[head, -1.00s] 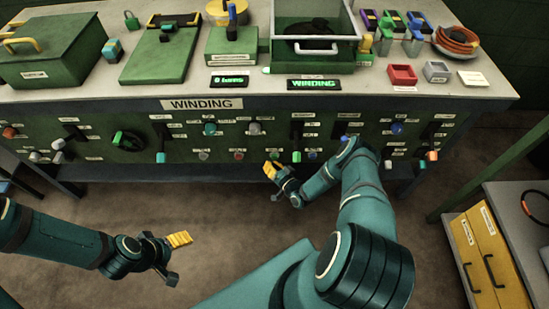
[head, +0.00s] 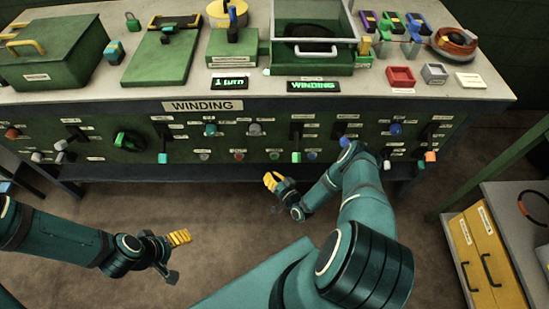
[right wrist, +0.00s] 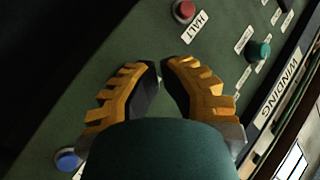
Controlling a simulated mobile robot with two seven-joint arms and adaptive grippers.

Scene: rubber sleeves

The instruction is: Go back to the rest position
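My right gripper (head: 274,181) hangs in front of the lower part of the green control panel (head: 95,175), below its row of knobs. In the right wrist view the right gripper (right wrist: 162,70) has its two yellow ribbed fingers a little apart, with only bare green panel between them. My left gripper (head: 179,238) is over the brown floor at the lower left, apart from the bench. Its yellow finger shows, but the gap between its fingers cannot be made out.
The bench (head: 75,98) carries a green lidded box (head: 55,55) and a clear-walled winding bin (head: 310,58). Knobs and levers stick out of its front. A red button (right wrist: 184,10) is near the right fingers. A yellow drawer unit (head: 480,250) stands at the right. The floor between the arms is clear.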

